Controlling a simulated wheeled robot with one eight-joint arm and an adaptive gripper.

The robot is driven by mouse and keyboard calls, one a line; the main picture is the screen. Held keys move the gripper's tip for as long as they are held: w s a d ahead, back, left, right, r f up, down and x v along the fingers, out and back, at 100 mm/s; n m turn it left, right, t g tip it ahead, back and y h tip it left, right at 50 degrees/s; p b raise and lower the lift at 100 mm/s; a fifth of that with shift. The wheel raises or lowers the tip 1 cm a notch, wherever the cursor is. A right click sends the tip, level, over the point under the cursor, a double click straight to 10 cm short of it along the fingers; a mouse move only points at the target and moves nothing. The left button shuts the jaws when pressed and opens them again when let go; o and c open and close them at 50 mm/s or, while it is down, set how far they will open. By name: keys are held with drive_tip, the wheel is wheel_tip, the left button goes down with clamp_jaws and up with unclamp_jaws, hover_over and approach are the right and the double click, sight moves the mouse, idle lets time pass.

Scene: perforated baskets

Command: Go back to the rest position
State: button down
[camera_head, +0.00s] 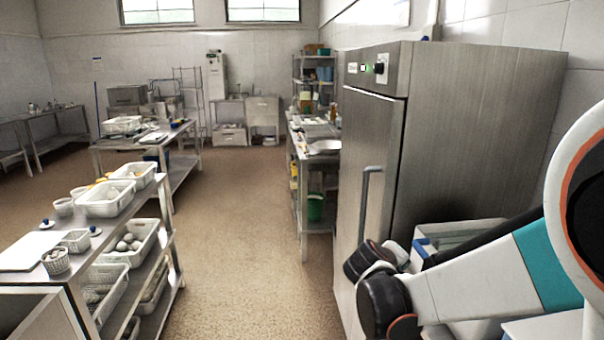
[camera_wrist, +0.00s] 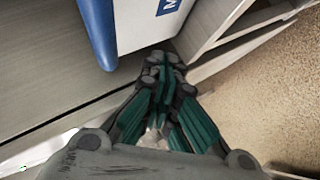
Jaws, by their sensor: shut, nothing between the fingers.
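My gripper (camera_wrist: 165,75) shows in the wrist view with its dark, teal-lined fingers together at the tips. Nothing is held between them. In the head view my arm reaches in from the right edge and folds in front of the steel fridge; the gripper itself does not clearly show there.
The steel fridge (camera_head: 470,130) stands at the right, close to my arm. At the left, a steel shelf unit (camera_head: 165,225) holds several white perforated baskets (camera_head: 107,199). A further table (camera_head: 305,150) stands beyond the fridge. The floor aisle (camera_head: 240,220) between them is clear.

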drive_tip(key=s+a+r+m+g+y, duration=0.1)
drive_tip(key=s+a+m+y, duration=0.1)
drive_tip(key=s, duration=1.3)
drive_tip(key=s+a+r+m+g+y, duration=0.1)
drive_tip(key=s+y, duration=0.4)
drive_tip(key=s, duration=1)
drive_tip(key=a+m, duration=0.1)
drive_tip(key=m, duration=0.1)
drive_tip(key=shift+a+r+m, duration=0.3)
drive_tip(key=shift+a+r, duration=0.1)
drive_tip(key=shift+s, duration=0.1)
